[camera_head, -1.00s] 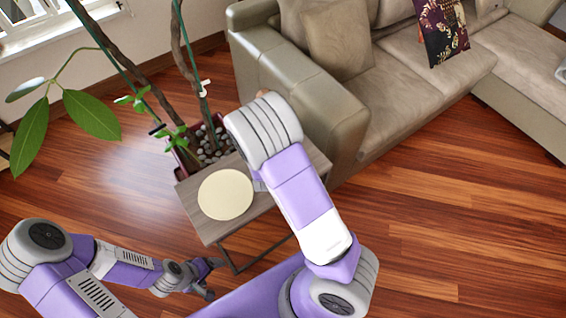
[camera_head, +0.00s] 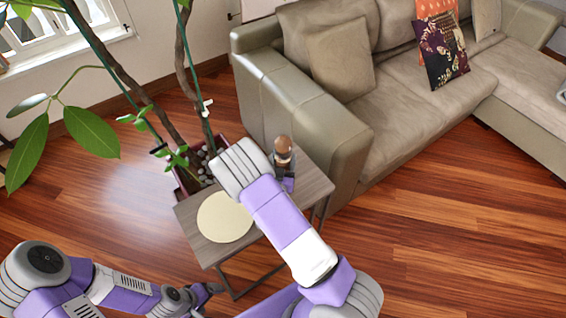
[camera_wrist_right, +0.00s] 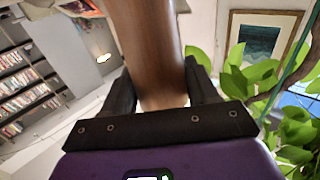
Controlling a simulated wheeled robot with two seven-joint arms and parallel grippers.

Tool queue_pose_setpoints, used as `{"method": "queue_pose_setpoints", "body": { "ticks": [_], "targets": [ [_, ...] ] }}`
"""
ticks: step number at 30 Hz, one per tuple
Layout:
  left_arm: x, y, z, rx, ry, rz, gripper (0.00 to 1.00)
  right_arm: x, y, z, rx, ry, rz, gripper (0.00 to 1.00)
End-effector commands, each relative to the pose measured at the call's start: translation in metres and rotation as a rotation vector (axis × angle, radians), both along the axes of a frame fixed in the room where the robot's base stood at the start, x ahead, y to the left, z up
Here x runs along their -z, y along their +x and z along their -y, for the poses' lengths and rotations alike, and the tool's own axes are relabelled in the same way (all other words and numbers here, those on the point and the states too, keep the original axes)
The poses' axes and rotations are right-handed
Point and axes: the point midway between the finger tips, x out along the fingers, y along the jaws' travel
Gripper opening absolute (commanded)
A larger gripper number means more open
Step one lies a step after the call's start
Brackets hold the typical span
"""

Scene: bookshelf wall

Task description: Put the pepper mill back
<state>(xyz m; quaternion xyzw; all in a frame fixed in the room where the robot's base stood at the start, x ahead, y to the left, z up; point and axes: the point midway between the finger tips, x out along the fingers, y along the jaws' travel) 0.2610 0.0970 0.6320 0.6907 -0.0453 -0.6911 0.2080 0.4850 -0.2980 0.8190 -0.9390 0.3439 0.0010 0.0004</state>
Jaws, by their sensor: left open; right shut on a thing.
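The pepper mill (camera_head: 283,146) is brown and stands out above the small side table (camera_head: 312,184), near its far right edge, by the sofa arm. In the right wrist view the brown wooden mill (camera_wrist_right: 148,50) runs up between the two dark fingers of my right gripper (camera_wrist_right: 162,92), which is shut on it. In the head view my right arm hides part of that gripper and the mill's lower end, so I cannot tell whether the mill touches the table. My left gripper (camera_head: 211,290) is open and empty, low at the left, beside the table's leg.
A round cream mat (camera_head: 225,217) lies on the left part of the table. A potted plant (camera_head: 193,178) with thin trunks stands behind the table. The beige sofa (camera_head: 300,115) stands close at the right. Wooden floor (camera_head: 450,220) is clear at the right.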

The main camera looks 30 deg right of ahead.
Motion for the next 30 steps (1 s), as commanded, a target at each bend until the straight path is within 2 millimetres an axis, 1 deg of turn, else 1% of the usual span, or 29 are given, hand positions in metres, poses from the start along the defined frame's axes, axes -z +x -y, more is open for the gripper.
{"method": "queue_pose_setpoints", "body": {
  "ticks": [1, 8, 12, 13, 17, 25, 29, 30],
  "targets": [
    [0.0022, 0.0000, 0.0000, 0.000, 0.000, 0.000, 0.84, 0.0034, 0.0006, 0.0000, 0.000, -0.002, 0.004, 0.00],
    [0.0011, 0.0000, 0.0000, 0.000, 0.000, 0.000, 0.84, 0.0019, 0.0007, -0.0001, 0.000, -0.002, 0.006, 0.00],
    [0.0059, 0.0001, 0.0000, 0.000, 0.000, 0.000, 0.84, 0.0064, 0.0006, 0.0000, 0.000, -0.002, 0.006, 0.00],
    [0.0047, 0.0000, 0.0000, 0.000, 0.000, 0.000, 0.84, 0.0063, 0.0003, -0.0002, -0.001, -0.001, 0.002, 0.63],
    [0.0041, 0.0000, -0.0001, 0.000, 0.000, 0.000, 0.84, 0.0058, 0.0002, -0.0001, 0.000, -0.001, 0.002, 0.83],
    [0.0038, 0.0000, 0.0000, 0.000, 0.000, 0.000, 0.84, 0.0055, 0.0003, 0.0000, 0.000, -0.001, 0.002, 0.84],
    [-0.0015, 0.0001, 0.0000, 0.000, 0.000, 0.000, 0.84, 0.0005, 0.0003, 0.0000, -0.001, -0.001, 0.002, 0.84],
    [-0.0005, 0.0001, 0.0000, 0.000, 0.000, 0.000, 0.84, 0.0025, -0.0042, -0.0048, -0.003, -0.001, -0.001, 0.84]
  ]
}}
